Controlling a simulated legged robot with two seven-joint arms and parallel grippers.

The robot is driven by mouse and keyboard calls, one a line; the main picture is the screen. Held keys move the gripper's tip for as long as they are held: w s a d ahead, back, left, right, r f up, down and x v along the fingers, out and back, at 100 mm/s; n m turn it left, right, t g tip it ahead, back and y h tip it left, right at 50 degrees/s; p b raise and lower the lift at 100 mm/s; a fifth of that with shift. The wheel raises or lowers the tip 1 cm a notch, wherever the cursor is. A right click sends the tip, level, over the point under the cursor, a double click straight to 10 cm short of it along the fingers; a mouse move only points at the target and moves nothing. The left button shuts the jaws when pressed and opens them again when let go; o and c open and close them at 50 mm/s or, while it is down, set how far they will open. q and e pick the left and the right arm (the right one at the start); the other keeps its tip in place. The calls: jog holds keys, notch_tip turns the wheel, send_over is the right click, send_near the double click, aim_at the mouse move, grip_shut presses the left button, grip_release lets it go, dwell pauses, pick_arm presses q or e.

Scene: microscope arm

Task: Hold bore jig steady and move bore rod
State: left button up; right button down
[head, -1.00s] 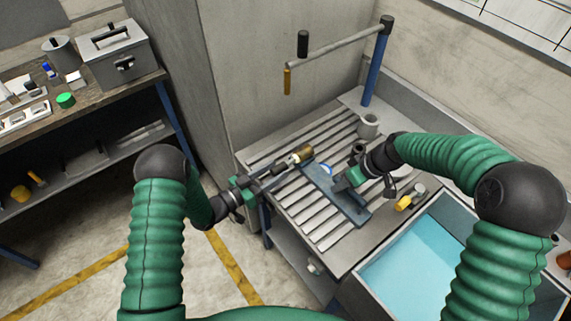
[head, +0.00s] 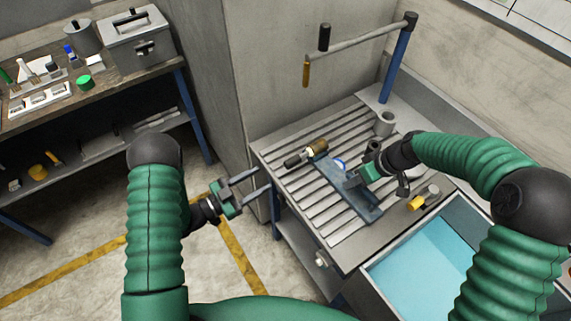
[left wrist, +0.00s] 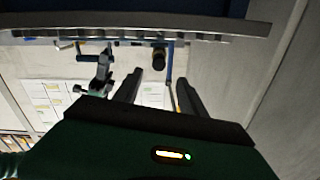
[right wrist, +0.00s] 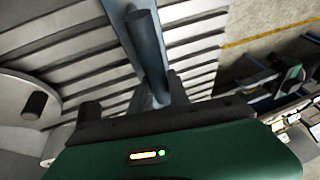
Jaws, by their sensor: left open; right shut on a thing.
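My right gripper (head: 355,182) is shut on the jig; in the right wrist view the jig (right wrist: 148,50) runs up from the fingers. The bore rod (head: 306,154), dark at one end and brass at the other, lies beside the jig's far end; I cannot tell whether they touch. My left gripper (head: 263,180) is open and empty, off the table's left edge and apart from the rod. The left wrist view shows its spread fingers (left wrist: 157,93).
The slatted table (head: 318,222) has a grey cup (head: 384,123) and a yellow piece (head: 416,203) on it. A blue post with an arm (head: 365,40) stands at the back. A blue-lined basin (head: 430,265) is at front right. A workbench (head: 120,88) stands left.

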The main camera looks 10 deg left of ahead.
aim_at(289, 163)
pick_arm(q)
jog(key=x, duration=1.2)
jog(key=shift+s+d, duration=0.1)
jog(key=shift+c, duration=0.4)
grip_shut()
dwell(0.4)
